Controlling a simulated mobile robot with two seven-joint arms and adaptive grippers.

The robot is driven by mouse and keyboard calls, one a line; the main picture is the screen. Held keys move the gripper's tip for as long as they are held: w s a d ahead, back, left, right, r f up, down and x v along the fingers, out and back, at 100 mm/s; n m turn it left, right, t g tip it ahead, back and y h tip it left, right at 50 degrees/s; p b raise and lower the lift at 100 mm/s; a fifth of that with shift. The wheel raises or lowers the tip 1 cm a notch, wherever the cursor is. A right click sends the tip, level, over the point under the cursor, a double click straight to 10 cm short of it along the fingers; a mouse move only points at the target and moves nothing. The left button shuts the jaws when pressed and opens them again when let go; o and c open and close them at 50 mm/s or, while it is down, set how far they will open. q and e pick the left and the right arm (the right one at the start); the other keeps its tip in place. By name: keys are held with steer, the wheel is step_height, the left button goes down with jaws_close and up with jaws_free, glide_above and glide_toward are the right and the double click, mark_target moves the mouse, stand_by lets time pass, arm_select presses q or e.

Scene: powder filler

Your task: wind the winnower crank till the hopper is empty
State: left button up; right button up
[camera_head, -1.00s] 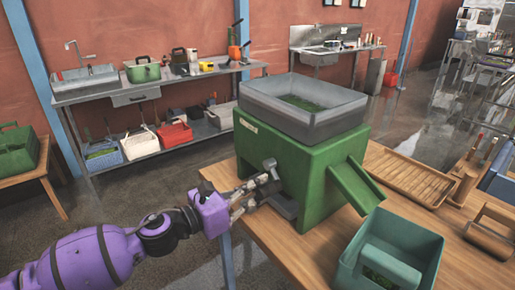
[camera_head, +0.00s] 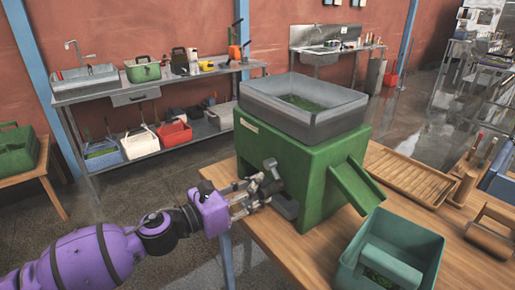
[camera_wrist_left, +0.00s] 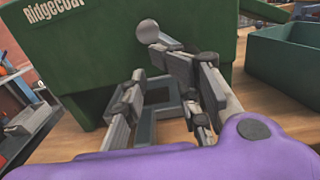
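The green winnower (camera_head: 305,175) stands on the wooden table, with a grey hopper (camera_head: 340,118) on top. Some green material (camera_head: 303,103) lies in the hopper's bottom. The crank has a round grey knob (camera_head: 270,164) on the winnower's near left side; the knob also shows in the left wrist view (camera_wrist_left: 148,33). My left gripper (camera_head: 262,188) is at the crank, just below the knob. In the wrist view its fingers (camera_wrist_left: 158,82) are spread apart, and I see nothing clearly clamped between them. Fingers and crank partly overlap, so contact is unclear. My right gripper is out of view.
A green chute (camera_head: 360,188) slopes from the winnower towards a teal bin (camera_head: 395,240) with some green material inside. A slatted wooden tray (camera_head: 410,178) and a wooden roller (camera_head: 490,235) lie to the right. A steel bench (camera_head: 150,92) stands behind.

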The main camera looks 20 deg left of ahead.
arm_select(q)
steer(key=shift+s+d+f, duration=0.15)
steer(key=shift+s+f, duration=0.1)
steer(key=shift+f, duration=0.15)
steer(key=shift+o, duration=0.3)
steer(key=shift+s+a+f, duration=0.1)
steer(key=shift+s+a, duration=0.2)
steer(key=shift+s, duration=0.1)
steer(key=o, duration=0.4)
steer(key=v, duration=0.2)
steer(key=shift+s+a, duration=0.2)
steer(key=shift+c, duration=0.2)
steer(key=v, duration=0.4)
steer(key=shift+a+r, duration=0.15)
steer(key=shift+r, duration=0.25)
